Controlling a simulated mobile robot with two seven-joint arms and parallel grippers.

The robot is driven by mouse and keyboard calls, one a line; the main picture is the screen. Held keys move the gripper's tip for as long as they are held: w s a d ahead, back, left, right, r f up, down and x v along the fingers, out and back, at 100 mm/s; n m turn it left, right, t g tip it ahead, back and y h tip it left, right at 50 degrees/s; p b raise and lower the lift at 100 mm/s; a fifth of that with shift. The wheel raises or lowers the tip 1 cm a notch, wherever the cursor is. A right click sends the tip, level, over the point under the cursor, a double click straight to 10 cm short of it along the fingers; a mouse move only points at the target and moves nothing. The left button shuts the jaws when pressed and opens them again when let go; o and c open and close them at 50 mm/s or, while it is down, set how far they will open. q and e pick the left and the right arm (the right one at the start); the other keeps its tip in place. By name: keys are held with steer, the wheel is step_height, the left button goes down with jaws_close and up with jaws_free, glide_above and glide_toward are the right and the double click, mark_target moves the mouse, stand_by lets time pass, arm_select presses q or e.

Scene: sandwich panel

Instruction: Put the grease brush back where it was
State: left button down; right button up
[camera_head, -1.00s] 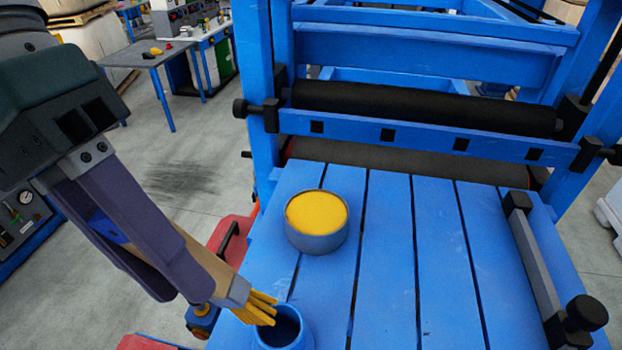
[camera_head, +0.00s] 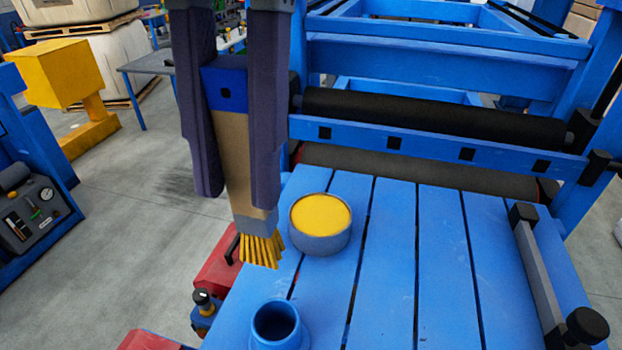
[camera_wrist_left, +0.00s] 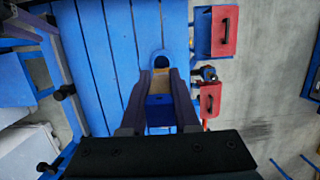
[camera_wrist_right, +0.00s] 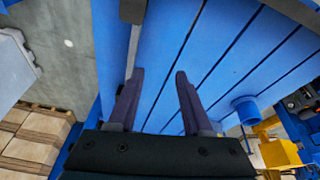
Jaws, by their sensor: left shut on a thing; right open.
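The grease brush (camera_head: 232,150) has a tan handle, a blue end, a grey ferrule and yellow bristles. My left gripper (camera_head: 233,190) is shut on its handle and holds it bristles down, nearly upright, in the air. A blue cup-shaped holder (camera_head: 278,325) stands on the slatted blue table, below and to the right of the bristles, apart from them; its opening looks empty. My right gripper (camera_wrist_right: 157,82) is open and empty above the table.
A round grey tin of yellow grease (camera_head: 320,222) stands on the table (camera_head: 390,270), right of the brush. Black rollers (camera_head: 435,118) on a blue frame stand behind. A grey bar with a black knob (camera_head: 540,265) runs along the right side. Red boxes (camera_head: 217,272) lie beside the left edge.

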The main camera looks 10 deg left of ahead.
mark_target(259, 259)
arm_select(q)
steer(key=x, duration=0.3)
steer(key=w+x, duration=0.1)
steer(key=x, duration=0.3)
steer(key=w+x, duration=0.1)
steer(key=x, duration=0.3)
steer(key=shift+w+f+p, duration=0.15)
steer(key=shift+f+p, duration=0.15)
steer(key=shift+f, duration=0.1)
steer(key=x, duration=0.2)
steer(key=w+x, duration=0.1)
steer(key=x, duration=0.1)
steer(key=shift+s+f+p, duration=0.1)
steer(key=shift+f+p, duration=0.05)
steer(key=shift+p, duration=0.25)
steer(key=shift+f, duration=0.1)
steer(key=c, duration=0.7)
jaws_free()
steer(key=shift+o, duration=0.2)
